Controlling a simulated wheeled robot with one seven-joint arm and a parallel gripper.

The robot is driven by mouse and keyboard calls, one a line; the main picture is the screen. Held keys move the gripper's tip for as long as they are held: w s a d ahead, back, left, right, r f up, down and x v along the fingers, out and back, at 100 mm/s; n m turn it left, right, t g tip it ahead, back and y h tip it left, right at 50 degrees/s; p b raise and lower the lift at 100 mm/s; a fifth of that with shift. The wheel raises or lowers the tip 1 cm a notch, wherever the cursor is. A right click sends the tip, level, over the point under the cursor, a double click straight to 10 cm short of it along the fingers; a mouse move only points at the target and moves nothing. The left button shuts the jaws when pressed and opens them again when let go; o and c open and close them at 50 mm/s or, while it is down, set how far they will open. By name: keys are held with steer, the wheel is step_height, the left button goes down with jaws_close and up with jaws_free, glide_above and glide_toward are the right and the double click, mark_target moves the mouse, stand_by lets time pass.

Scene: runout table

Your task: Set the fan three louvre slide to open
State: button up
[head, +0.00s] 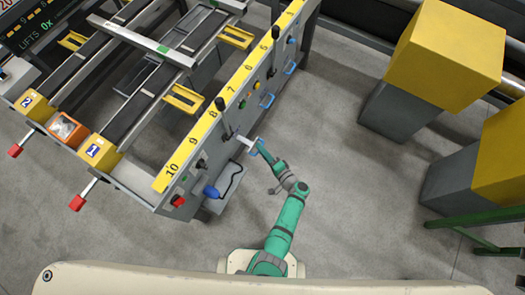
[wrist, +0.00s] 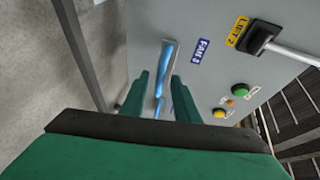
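The fan three louvre slide shows in the wrist view as a blue handle (wrist: 160,88) on a pale upright plate, beside a blue label reading FAN and a number that looks like 3. My gripper (wrist: 160,77) is open, with one green finger on each side of the blue handle. Gaps seem to show between handle and fingers; I cannot tell whether either touches it. In the head view my gripper (head: 253,146) is at the table's side panel, near the yellow strip's 8 and 9, and hides most of the slide there.
The panel also bears a black lever (wrist: 262,38) labelled LIFT 2, a green button (wrist: 240,90) and two more blue handles (head: 267,101) (head: 290,68). A blue bulb-shaped thing (head: 211,191) with a cable is nearby. Yellow-topped grey blocks (head: 447,50) stand right, across clear floor.

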steer(key=v, duration=1)
steer(key=shift+s+d, duration=0.25)
steer(key=shift+d, duration=0.05)
steer(key=shift+r, duration=0.15)
steer(key=s+a+f+n+g+h, duration=0.1)
steer(key=s+f+g+h, duration=0.15)
steer(key=s, duration=0.35)
steer(key=s+a+f+g+h, duration=0.1)
steer(key=s+a+f+h, duration=0.1)
steer(key=s+f, duration=0.3)
steer(key=s+d+r+n+h, duration=0.2)
steer(key=s+r+h, duration=0.1)
steer(key=s, duration=0.5)
steer(key=s+a+r+n+t+h, duration=0.1)
steer(key=s+r+n+t, duration=0.1)
steer(key=r, duration=1.6)
steer(key=s+a+r+n+t+h, duration=0.1)
steer(key=s+a+r+n+t, duration=0.1)
steer(key=r, duration=1.7)
steer(key=s+n+t, duration=0.1)
steer(key=n+t, duration=0.1)
steer(key=shift+a+r+t+h, duration=0.15)
steer(key=shift+r+t+h, duration=0.05)
steer(key=shift+t+h, duration=0.15)
